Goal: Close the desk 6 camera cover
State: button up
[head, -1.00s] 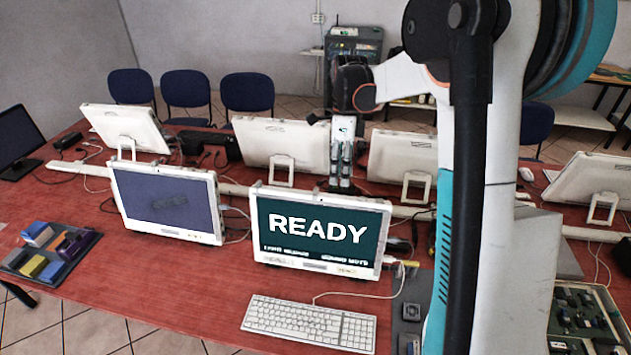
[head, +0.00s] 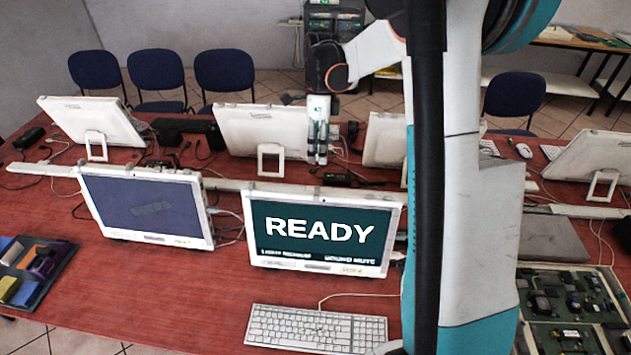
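A monitor with a dark green screen reading READY (head: 318,232) stands on the red desk, facing me. I cannot make out a camera cover or a desk number. My gripper (head: 317,160) points down above and behind the top edge of this monitor, with a visible gap between fingertips and edge. Its two fingers look close together, but I cannot tell whether they are open or shut. I see nothing clearly held. A second monitor with a plain blue-grey screen (head: 145,208) stands to its left.
Several white monitors seen from behind (head: 262,132) line the far side, with cables between the rows. A keyboard (head: 316,329) lies in front of the READY monitor. A tray with coloured blocks (head: 42,275) is at left, a box of electronic parts (head: 567,300) at right.

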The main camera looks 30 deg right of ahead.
aim_at(317, 187)
jog(key=x, duration=1.1)
jog(key=shift+w+b, duration=0.1)
jog(key=shift+b, duration=0.25)
jog(key=shift+r, duration=0.1)
grip_shut()
